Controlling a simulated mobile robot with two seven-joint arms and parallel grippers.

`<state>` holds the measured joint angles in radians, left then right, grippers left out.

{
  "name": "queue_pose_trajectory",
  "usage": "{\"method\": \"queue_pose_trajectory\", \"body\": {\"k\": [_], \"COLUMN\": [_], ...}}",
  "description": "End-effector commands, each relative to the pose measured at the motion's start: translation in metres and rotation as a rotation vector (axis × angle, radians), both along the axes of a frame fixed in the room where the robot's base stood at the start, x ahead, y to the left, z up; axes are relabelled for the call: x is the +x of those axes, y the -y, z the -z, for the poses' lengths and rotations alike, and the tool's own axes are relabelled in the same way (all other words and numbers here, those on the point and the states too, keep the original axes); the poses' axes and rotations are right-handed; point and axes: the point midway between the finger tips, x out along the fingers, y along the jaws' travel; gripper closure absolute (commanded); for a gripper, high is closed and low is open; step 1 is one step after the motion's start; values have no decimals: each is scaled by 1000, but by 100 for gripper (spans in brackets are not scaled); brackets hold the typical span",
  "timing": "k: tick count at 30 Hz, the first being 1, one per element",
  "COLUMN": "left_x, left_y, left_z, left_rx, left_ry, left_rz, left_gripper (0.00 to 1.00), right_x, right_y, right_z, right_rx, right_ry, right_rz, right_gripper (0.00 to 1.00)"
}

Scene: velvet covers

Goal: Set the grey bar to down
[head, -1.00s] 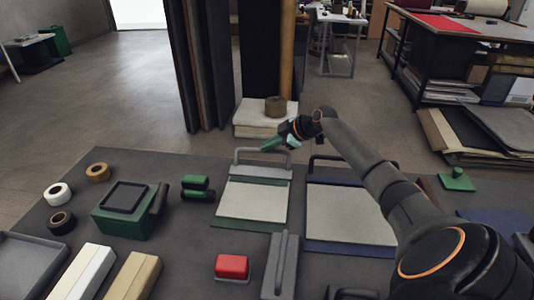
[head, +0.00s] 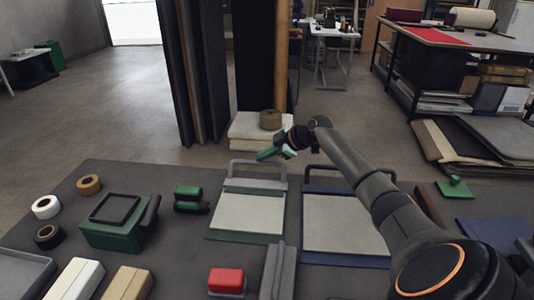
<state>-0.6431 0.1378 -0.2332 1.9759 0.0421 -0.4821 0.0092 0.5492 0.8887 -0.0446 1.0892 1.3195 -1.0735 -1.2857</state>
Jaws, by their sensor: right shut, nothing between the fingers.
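The grey bar (head: 257,162) is a U-shaped handle at the back edge of a green-edged board (head: 212,233) with a pale panel. It stands raised at the far end of the board, not folded over the panel. My right gripper (head: 266,154) is shut and empty, at the top of the bar in the picture. I cannot tell whether it touches the bar. My left gripper is out of view.
A blue-edged board (head: 345,259) with a dark bar (head: 326,168) lies to the right. A red block (head: 226,279), a grey long piece (head: 285,271), green rolls (head: 190,192) and a green box (head: 113,236) are around. Stacked pale slabs (head: 252,141) stand behind.

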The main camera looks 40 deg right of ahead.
Motion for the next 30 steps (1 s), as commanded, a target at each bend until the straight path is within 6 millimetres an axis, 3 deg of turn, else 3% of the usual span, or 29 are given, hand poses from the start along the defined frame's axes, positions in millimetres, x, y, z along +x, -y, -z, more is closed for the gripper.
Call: {"method": "queue_pose_trajectory", "body": {"k": [5, 18, 30], "left_x": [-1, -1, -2], "left_y": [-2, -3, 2], "left_z": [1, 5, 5], "left_rx": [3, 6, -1], "left_ry": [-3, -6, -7], "left_rz": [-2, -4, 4], "left_gripper": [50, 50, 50], "right_x": [-13, -73, -91], "right_y": [6, 22, 28], "right_z": [-11, -63, -81], "right_rx": [-3, -4, 0], "right_ry": [0, -2, 0], "right_rz": [1, 0, -1], "right_gripper": [100, 100, 100]}}
